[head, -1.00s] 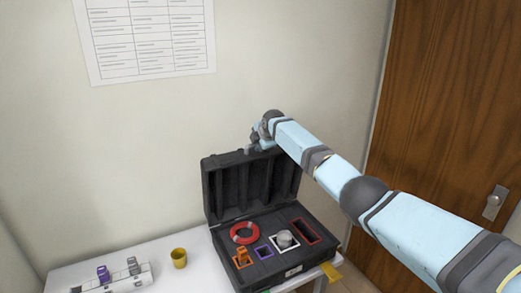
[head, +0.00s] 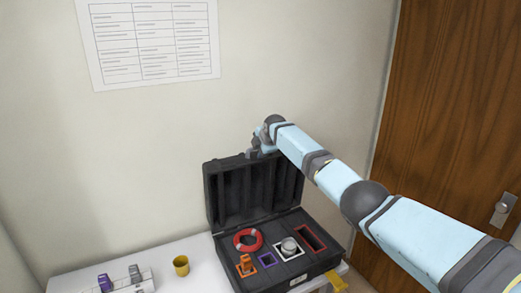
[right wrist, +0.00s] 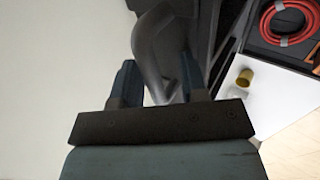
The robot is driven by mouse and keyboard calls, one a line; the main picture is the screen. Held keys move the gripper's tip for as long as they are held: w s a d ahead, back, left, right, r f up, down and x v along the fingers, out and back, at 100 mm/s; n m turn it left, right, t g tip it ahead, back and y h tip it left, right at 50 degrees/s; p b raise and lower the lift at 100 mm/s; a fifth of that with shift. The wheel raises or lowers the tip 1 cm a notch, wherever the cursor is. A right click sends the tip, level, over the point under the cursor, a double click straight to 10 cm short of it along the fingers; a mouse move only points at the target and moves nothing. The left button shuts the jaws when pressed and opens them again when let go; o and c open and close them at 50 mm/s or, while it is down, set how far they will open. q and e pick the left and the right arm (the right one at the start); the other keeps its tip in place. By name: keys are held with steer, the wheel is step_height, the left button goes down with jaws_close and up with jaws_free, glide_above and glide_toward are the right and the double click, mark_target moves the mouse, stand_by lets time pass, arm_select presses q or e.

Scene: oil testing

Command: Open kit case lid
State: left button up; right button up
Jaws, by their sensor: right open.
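The black kit case (head: 325,262) stands on the white table with its lid (head: 235,190) raised upright near the wall. Its tray holds a red coiled hose (head: 248,240), an orange part (head: 246,264) and a round metal part (head: 289,246) among coloured outlines. My right gripper (head: 254,152) is at the top edge of the lid. In the right wrist view its two fingers (right wrist: 160,85) are apart, with a grey shape just beyond them and the dark lid beside it. I cannot tell whether they touch the lid. My left gripper is not in view.
A yellow cup (head: 181,265) stands on the white table (head: 160,255) left of the case. A white rack (head: 125,284) with purple and grey parts is at the front left. A wooden door (head: 450,100) is at the right.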

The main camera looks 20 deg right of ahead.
steer(key=shift+s+d+r, duration=0.1)
steer(key=shift+s+r, duration=0.2)
steer(key=shift+r, duration=0.05)
steer(key=b+v, duration=0.1)
steer(key=v, duration=1.2)
steer(key=shift+b, duration=0.3)
